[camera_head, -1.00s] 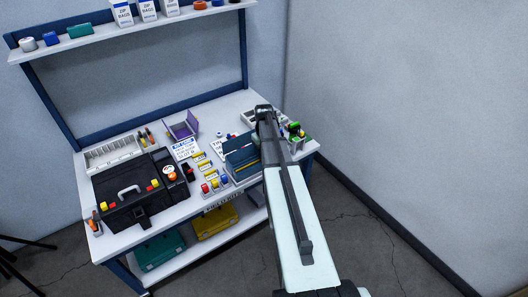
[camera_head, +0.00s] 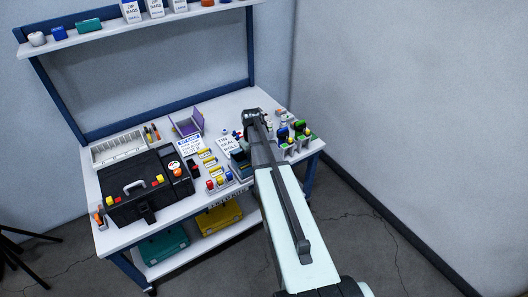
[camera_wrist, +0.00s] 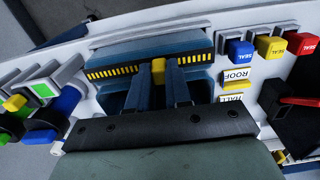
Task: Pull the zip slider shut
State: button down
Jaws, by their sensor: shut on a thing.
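The zip slider (camera_wrist: 158,71) is a small yellow block in the wrist view. It sits partway along a dark zip track (camera_wrist: 108,73) with a row of yellow teeth marks on both sides of it. The track runs along a blue pouch (camera_wrist: 190,43). My gripper (camera_wrist: 159,78) has its two dark fingers on either side of the slider, shut on it. In the head view my arm covers most of the pouch, with only a dark blue part (camera_head: 239,160) showing to its left; the slider and fingertips are hidden there.
Red, yellow and blue SEAL blocks (camera_wrist: 270,47) stand right of the pouch in the wrist view. Green and blue bottles in holders (camera_wrist: 40,95) stand at its left. A black toolbox (camera_head: 145,187) and a purple bin (camera_head: 186,124) are farther left on the bench.

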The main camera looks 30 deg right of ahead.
jog(key=a, duration=0.5)
jog(key=shift+a, duration=0.2)
jog(key=c, duration=1)
grip_release()
jog(key=shift+c, duration=0.2)
notch_tip(320, 180, up, 14)
jog(key=shift+f, duration=0.1)
